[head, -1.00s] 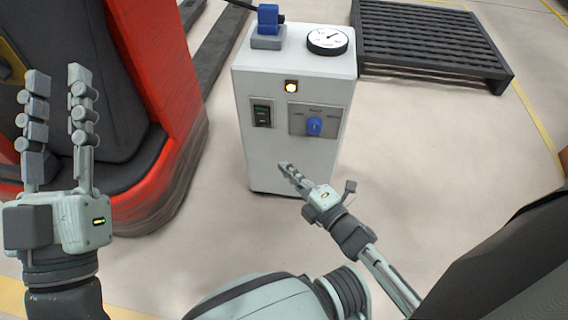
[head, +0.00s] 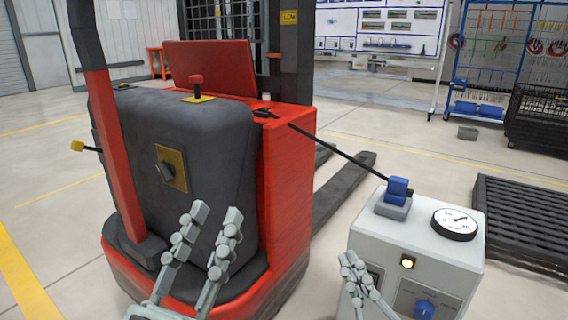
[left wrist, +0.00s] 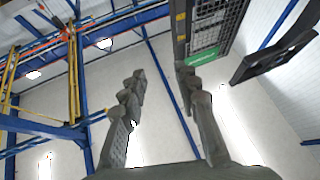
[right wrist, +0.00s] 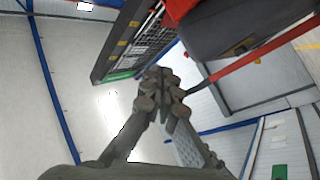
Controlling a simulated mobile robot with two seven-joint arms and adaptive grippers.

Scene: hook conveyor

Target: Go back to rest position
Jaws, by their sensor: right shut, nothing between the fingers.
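My left gripper (head: 216,226) points up in the head view, in front of the red and grey forklift. Its two fingers are apart with nothing between them, and the left wrist view (left wrist: 160,80) shows the same empty gap. My right gripper (head: 350,262) stands in front of the left side of the white charger box (head: 420,245). Its fingertips meet in the right wrist view (right wrist: 160,78), with nothing held. The lower parts of both arms are cut off by the head view's bottom edge.
The red and grey forklift (head: 285,190) stands left of the box. A black cable (head: 335,147) runs from it to a blue plug (head: 398,188) on the box top, beside a round gauge (head: 455,222). A dark slatted pallet (head: 525,220) lies at right. Floor at far left is clear.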

